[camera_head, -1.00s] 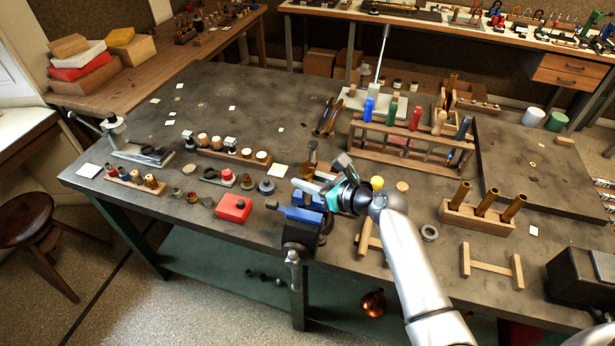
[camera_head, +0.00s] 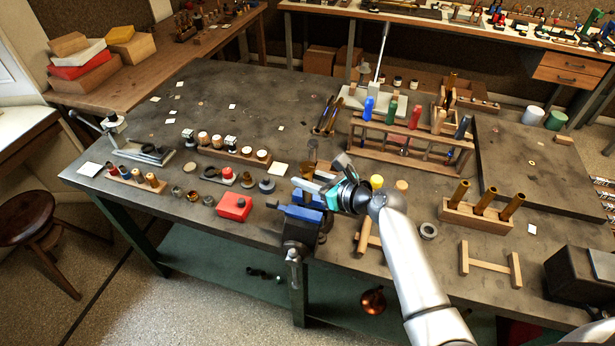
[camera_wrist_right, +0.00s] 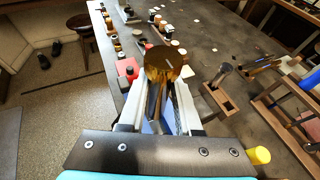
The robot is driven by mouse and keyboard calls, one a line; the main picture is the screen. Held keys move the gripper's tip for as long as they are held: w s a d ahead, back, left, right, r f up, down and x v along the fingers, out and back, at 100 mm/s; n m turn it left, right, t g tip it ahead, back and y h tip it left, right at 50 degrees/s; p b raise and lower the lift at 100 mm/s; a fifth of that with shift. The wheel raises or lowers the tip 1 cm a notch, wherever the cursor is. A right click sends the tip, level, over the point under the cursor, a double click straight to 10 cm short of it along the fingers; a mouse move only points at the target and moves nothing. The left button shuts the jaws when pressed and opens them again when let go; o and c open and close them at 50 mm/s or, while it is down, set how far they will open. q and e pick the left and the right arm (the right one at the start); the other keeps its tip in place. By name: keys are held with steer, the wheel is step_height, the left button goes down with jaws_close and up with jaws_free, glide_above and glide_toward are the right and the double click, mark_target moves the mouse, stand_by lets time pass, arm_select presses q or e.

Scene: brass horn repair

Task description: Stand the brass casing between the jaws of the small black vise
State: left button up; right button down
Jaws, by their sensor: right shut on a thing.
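The vise (camera_head: 298,236) is clamped at the table's front edge, with a dark body and blue upper parts. My right gripper (camera_head: 312,188) is just above its blue jaws in the head view. In the right wrist view the gripper is shut on the brass casing (camera_wrist_right: 163,62), whose round golden end faces the camera between the two pale fingers. Blue of the vise (camera_wrist_right: 150,127) shows below, between the fingers. The head view does not show the casing clearly behind the gripper. Whether the casing touches the vise jaws I cannot tell. My left gripper is not in view.
A red box (camera_head: 234,207) stands left of the vise, with small parts behind it. A wooden rack (camera_head: 410,145) with coloured tool handles stands behind the arm. A wooden block (camera_head: 476,217) with upright brass tubes stands to the right.

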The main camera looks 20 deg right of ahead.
mark_target(308, 201)
steer(key=shift+f+b, duration=1.3)
steer(key=shift+f, duration=0.7)
steer(key=shift+p, duration=0.85)
stand_by(0.4)
steer(key=shift+f, duration=0.1)
steer(key=shift+f+b, duration=1.3)
steer(key=shift+f, duration=0.45)
steer(key=c, duration=0.5)
jaws_free()
steer(key=shift+s, duration=0.15)
steer(key=shift+c, duration=0.2)
steer(key=shift+f, duration=0.15)
